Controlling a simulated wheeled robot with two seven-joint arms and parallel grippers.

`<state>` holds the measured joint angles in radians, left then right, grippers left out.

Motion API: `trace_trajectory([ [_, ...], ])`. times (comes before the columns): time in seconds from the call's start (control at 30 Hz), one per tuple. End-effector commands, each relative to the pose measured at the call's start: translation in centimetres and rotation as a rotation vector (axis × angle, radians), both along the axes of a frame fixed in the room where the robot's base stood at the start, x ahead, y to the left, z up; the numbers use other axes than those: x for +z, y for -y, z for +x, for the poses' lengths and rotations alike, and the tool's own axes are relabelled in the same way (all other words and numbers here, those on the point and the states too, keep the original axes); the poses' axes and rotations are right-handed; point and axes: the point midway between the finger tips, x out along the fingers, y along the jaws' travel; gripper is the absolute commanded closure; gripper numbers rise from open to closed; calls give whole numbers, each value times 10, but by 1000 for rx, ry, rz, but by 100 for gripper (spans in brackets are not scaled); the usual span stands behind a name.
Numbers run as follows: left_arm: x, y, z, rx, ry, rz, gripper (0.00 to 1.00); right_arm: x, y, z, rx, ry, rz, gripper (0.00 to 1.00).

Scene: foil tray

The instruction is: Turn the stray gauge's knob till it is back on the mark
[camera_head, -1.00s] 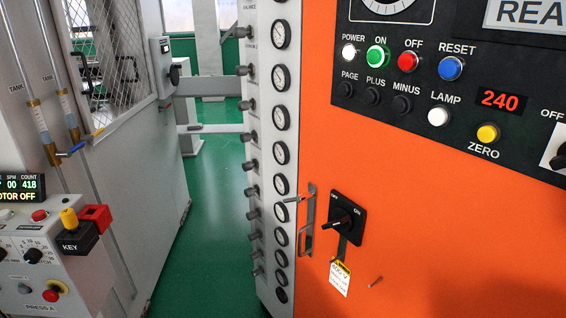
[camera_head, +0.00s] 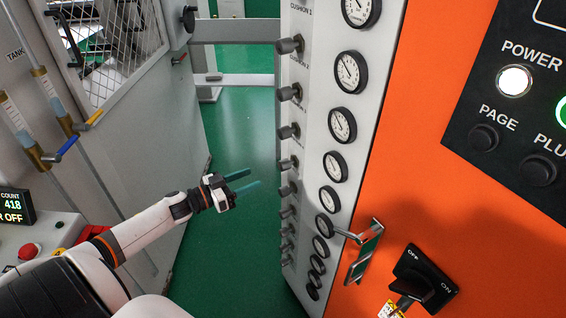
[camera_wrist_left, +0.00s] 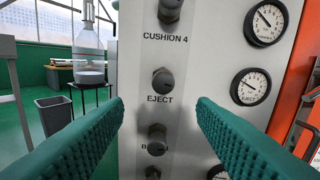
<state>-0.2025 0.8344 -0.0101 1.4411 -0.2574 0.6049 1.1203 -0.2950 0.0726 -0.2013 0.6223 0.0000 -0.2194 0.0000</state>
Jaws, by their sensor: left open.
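A column of round white gauges (camera_head: 342,124) with black rims runs down the grey panel (camera_head: 312,140). A matching column of dark knobs (camera_head: 289,92) stands to its left. I cannot tell from the dials which gauge is off its mark. My left gripper (camera_head: 243,181) is open and empty, with green fingers pointing at the lower knobs, apart from them. In the left wrist view, the EJECT knob (camera_wrist_left: 163,80) and a lower knob (camera_wrist_left: 156,134) with a partly hidden label show between the fingers (camera_wrist_left: 160,105). The EJECT-row gauge (camera_wrist_left: 250,87) is to the right. My right gripper is not in view.
An orange cabinet (camera_head: 400,160) adjoins the panel, with a metal handle (camera_head: 363,250) and a black rotary switch (camera_head: 420,278) low down. A grey mesh-windowed machine (camera_head: 150,110) stands on the left. Green floor (camera_head: 240,130) lies open between them.

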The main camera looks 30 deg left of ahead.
Motion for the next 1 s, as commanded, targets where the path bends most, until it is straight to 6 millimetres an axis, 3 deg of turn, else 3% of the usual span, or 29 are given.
trace_trajectory([
  [0.3, -2, 22, 45, -5, 8, -1, 48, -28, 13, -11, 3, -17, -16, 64],
  [0.6, -1, 44, 93, -3, 4, -1, 48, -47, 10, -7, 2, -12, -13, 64],
  [1.0, 0, 51, 107, -2, 0, -1, 48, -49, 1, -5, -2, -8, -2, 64],
])
